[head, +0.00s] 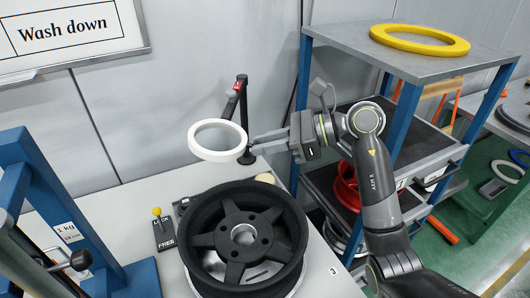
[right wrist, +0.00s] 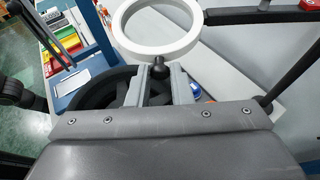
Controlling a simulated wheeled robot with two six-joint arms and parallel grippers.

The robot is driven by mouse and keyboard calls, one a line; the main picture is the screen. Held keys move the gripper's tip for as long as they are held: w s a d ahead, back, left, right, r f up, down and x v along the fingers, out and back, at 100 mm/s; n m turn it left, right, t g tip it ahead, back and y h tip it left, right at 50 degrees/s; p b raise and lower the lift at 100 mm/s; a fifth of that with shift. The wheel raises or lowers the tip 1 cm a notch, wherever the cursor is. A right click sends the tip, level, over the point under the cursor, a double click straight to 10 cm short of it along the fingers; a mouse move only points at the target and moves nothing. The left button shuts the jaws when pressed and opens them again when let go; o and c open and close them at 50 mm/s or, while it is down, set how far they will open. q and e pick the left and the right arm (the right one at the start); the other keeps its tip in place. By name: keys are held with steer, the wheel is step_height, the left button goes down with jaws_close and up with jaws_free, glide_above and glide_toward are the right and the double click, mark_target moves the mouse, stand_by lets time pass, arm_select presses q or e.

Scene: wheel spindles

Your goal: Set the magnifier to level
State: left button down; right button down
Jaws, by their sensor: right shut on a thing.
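The magnifier is a white ring (head: 217,157) on a black jointed arm (head: 242,95) with a red mark near its top. The ring hangs over the back edge of the black wheel (head: 210,205). I cannot tell whether it is exactly level. A small black knob (head: 247,157) sits beside the ring at its right. My right gripper (head: 251,149) reaches in from the right and is shut on this knob. In the right wrist view the knob (right wrist: 160,68) is between the fingertips, and the ring (right wrist: 160,50) is just beyond it. My left gripper is not in view.
A yellow-tipped lever (head: 157,212) stands by a LOCK/FREE plate on the grey bench (head: 110,207). A blue frame (head: 75,240) is at left. A shelf rack (head: 345,38) with a yellow ring (head: 420,48) stands close behind my right arm.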

steer(key=shift+a+r+b, duration=0.1)
steer(key=shift+r+b, duration=0.6)
steer(key=shift+r, duration=0.55)
steer(key=c, duration=1.3)
jaws_free()
steer(key=shift+f, duration=0.1)
steer(key=shift+d+b, duration=0.4)
steer(key=shift+d, duration=0.05)
steer(key=b+v, duration=0.4)
steer(key=v, duration=1.2)
steer(key=shift+d+b, duration=0.2)
steer(key=shift+b, duration=0.1)
